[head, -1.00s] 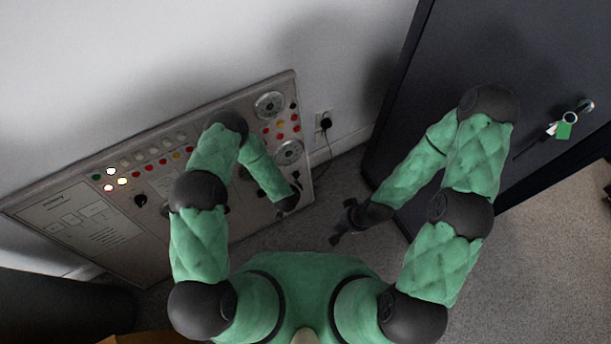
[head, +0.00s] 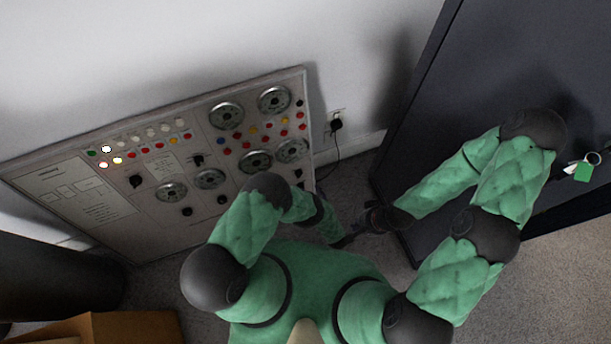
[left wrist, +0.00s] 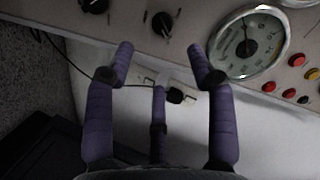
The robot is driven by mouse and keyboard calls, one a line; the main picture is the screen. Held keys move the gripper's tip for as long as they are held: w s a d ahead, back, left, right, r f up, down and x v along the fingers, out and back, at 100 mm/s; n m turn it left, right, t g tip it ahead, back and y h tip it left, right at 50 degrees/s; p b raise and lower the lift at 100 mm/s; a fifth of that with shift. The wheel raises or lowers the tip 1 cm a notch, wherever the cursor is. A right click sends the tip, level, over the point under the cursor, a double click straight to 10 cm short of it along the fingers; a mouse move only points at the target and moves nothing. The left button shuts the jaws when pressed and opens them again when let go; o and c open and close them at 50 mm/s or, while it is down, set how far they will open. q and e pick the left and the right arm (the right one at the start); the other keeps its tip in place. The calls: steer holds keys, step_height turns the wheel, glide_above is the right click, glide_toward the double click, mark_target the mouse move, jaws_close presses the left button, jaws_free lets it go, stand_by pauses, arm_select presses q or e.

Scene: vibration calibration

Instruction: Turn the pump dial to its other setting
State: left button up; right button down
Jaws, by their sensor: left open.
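The control panel (head: 95,215) leans on the wall at the left, with round gauges and several black dials. Black dials show in the head view at the left (head: 135,182), upper middle (head: 197,160) and bottom (head: 187,212); I cannot tell which is the pump dial. My left gripper (head: 343,241) is low, off the panel's right end. In the left wrist view it (left wrist: 159,60) is open and empty, with a black dial (left wrist: 163,23) beyond its fingertips and a gauge (left wrist: 248,42) to the right. My right gripper (head: 374,218) is close beside the left one; its fingers are unclear.
A wall socket with a black plug (head: 336,124) and hanging cable is right of the panel. A dark cabinet (head: 425,110) with keys (head: 583,170) stands at the right. A cardboard box (head: 130,327) is at the lower left. Grey floor lies between the panel and cabinet.

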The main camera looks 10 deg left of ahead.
mark_target(300, 176)
arm_select(q)
steer(key=b+x, duration=0.3)
steer(key=x, duration=0.7)
steer(key=shift+w+a, duration=0.15)
steer(key=shift+a, duration=0.2)
steer(key=c, duration=1.1)
